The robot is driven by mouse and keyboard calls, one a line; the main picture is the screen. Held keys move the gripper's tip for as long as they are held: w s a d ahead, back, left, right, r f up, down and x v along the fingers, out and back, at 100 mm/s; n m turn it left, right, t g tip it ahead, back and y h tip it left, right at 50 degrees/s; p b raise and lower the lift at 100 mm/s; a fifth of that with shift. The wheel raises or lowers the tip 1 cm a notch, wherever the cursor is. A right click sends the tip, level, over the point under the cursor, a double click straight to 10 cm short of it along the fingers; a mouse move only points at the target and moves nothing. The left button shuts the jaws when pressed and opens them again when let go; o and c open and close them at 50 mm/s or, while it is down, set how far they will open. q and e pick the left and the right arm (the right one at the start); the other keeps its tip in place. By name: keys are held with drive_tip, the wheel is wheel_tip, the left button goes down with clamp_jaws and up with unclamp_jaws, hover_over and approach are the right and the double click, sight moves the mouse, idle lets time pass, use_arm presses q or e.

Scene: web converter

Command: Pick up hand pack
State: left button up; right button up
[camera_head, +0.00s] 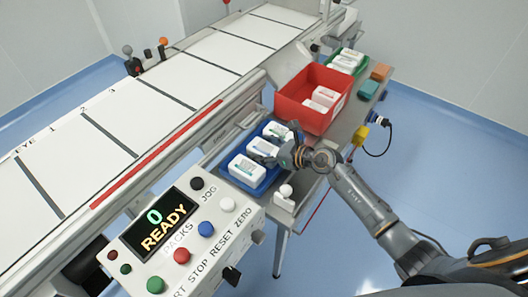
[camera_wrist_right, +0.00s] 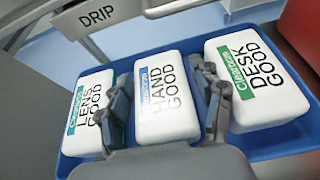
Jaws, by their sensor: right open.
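The hand pack (camera_wrist_right: 166,95), white with a blue label strip and the words HAND GOOD, is the middle of three packs in a blue tray (camera_wrist_right: 262,144). In the head view the hand pack (camera_head: 263,147) is partly hidden by my gripper. My right gripper (camera_wrist_right: 165,100) is open, one finger on each side of the hand pack, in the gaps between it and its neighbours. Whether the fingers touch it I cannot tell. In the head view my right gripper (camera_head: 279,149) is over the blue tray (camera_head: 223,171). My left gripper is not in view.
The lens pack (camera_wrist_right: 88,112) lies left and the desk pack (camera_wrist_right: 257,80) right, both close to the fingers. A red bin (camera_head: 332,124) with white packs stands beyond the blue tray. A control panel (camera_head: 187,235) reading READY and a conveyor (camera_head: 150,85) are nearby.

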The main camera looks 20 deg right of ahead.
drive_tip(key=c, duration=1)
drive_tip(key=shift+r, duration=0.1)
